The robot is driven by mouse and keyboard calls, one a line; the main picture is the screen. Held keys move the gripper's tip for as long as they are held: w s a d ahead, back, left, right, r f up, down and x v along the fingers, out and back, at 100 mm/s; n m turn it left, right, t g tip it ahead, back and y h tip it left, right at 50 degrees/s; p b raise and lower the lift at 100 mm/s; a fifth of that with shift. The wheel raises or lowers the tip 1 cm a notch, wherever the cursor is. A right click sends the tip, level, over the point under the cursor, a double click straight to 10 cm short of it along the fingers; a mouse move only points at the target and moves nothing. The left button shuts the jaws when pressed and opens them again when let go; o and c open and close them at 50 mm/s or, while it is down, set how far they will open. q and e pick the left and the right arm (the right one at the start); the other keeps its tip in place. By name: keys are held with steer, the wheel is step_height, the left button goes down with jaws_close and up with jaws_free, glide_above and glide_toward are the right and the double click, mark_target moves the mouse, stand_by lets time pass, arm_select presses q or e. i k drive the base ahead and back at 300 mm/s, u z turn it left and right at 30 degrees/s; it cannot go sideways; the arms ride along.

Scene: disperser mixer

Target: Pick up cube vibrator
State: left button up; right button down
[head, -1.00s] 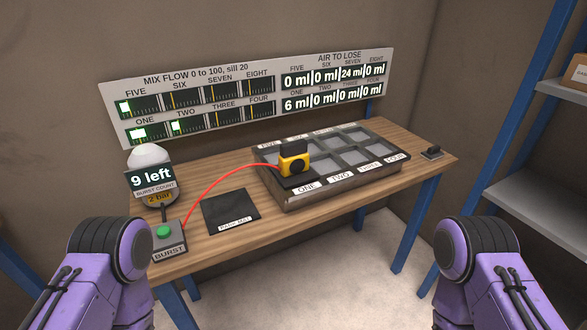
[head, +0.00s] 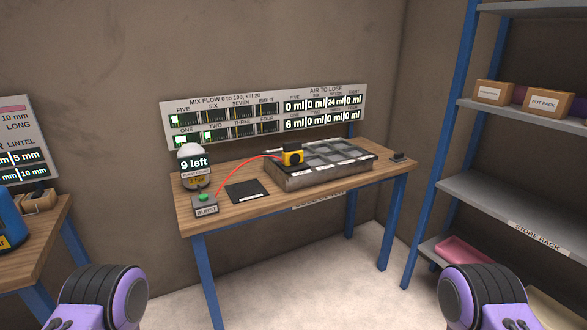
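The cube vibrator (head: 292,156) is a small yellow block with a black face and a dark top. It sits at the front left of the compartment tray (head: 320,174), around the ONE compartment. A red hose runs from it down to the BURST box (head: 205,205) at the table's left end. Only purple and black parts of my two arms show, at the bottom left and bottom right of the head view. Neither gripper is in view, and both arms are well short of the table.
The wooden table (head: 225,218) has blue legs and carries a dark pad (head: 247,191). A display board (head: 265,115) is behind it. A store rack (head: 490,200) stands at right and another bench (head: 40,240) at left. Clear floor lies in front.

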mark_target(292, 153)
steer(key=z, duration=0.55)
steer(key=i, duration=0.55)
steer(key=z, duration=0.8)
steer(key=i, duration=0.9)
steer(key=u, duration=0.25)
